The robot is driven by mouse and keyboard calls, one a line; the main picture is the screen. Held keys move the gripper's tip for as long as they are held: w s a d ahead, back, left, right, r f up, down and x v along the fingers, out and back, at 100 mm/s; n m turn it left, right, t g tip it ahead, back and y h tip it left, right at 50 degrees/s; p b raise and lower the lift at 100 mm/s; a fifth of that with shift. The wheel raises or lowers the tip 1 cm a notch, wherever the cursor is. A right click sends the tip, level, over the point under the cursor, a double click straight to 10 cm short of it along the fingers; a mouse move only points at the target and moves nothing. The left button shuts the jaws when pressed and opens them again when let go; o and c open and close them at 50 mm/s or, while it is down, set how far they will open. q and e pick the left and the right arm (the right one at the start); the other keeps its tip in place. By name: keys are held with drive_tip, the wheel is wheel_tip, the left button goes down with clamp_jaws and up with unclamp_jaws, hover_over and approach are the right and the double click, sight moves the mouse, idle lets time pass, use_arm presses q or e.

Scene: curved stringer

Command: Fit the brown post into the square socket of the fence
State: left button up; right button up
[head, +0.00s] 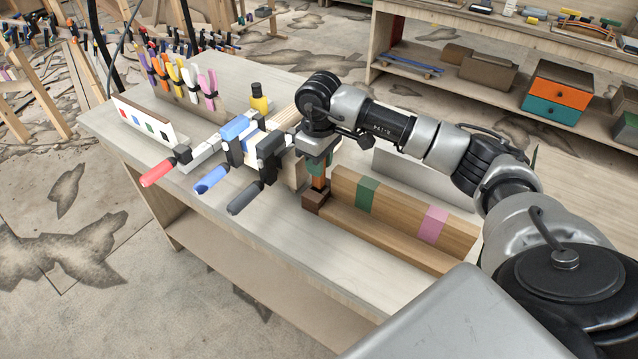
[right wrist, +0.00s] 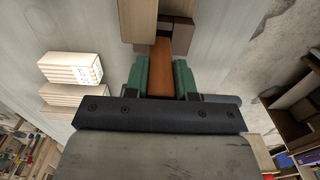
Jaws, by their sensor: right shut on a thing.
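My right gripper (head: 319,172) is shut on the orange-brown post (head: 319,183), which stands about upright between its green finger pads. In the right wrist view, the gripper (right wrist: 161,72) has one pad on each side of the post (right wrist: 160,72). The dark brown square socket block (head: 315,204) sits at the near left end of the wooden fence (head: 398,203). The post's lower end is at the top of the block; I cannot tell whether it is inside. The socket (right wrist: 179,30) is partly covered by the post in the right wrist view. My left gripper is not in view.
A yellow-and-black object (head: 259,98) and a rack of coloured pliers (head: 185,85) stand farther back. The bench top (head: 350,255) in front of the fence is bare.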

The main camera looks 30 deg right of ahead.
sight(319, 180)
wheel_tip(319, 180, down, 5)
drive_tip(key=shift+b, duration=1.15)
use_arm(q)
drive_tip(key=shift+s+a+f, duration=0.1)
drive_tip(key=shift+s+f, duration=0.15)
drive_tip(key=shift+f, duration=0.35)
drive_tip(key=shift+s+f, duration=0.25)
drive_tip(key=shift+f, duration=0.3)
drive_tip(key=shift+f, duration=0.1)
use_arm(e)
drive_tip(key=shift+f, duration=0.2)
drive_tip(key=o, duration=0.9)
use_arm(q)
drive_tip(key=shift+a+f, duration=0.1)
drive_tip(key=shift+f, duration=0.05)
use_arm(e)
drive_tip(key=shift+r, duration=0.1)
